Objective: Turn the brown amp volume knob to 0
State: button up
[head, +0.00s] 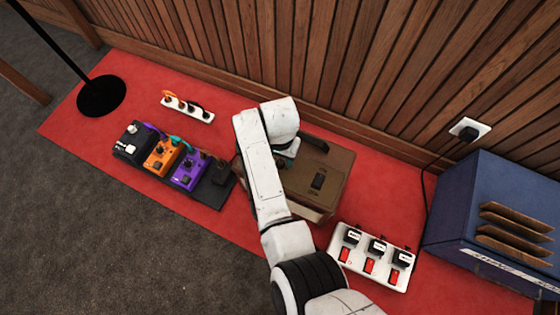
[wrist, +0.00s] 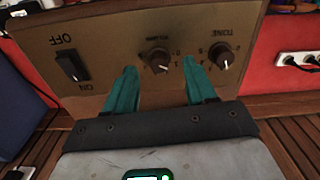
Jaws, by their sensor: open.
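The brown amp (head: 335,165) stands on the red mat behind my arm in the head view. Its panel fills the upper wrist view, with the black volume knob (wrist: 155,59) between my two teal fingers. My gripper (wrist: 159,68) is open, one fingertip on each side of this knob, with gaps visible; I cannot tell whether either touches it. The knob has a pale pointer mark, and its printed numbers are partly hidden. The tone knob (wrist: 222,54) is to the right, just beyond the right finger. In the head view my arm hides both knobs.
The amp's ON/OFF switch (wrist: 72,65) is left of the volume knob. In the head view, pedals (head: 187,172) stand left of the amp, a white switch box (head: 372,257) at its lower right, and a blue amp (head: 495,215) far right. A wooden wall rises behind.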

jog(key=shift+f+b, duration=0.45)
jog(key=shift+f, duration=0.7)
jog(key=shift+c, duration=0.2)
grip_shut()
jog(key=shift+r+p, duration=0.1)
jog(key=shift+p, duration=0.25)
jog(key=n+p, duration=0.2)
jog(key=shift+d+n+p, duration=0.15)
jog(key=shift+n+p, duration=0.15)
jog(key=shift+n, duration=0.1)
jog(key=shift+n+p, duration=1.2)
jog(key=shift+n, duration=1.4)
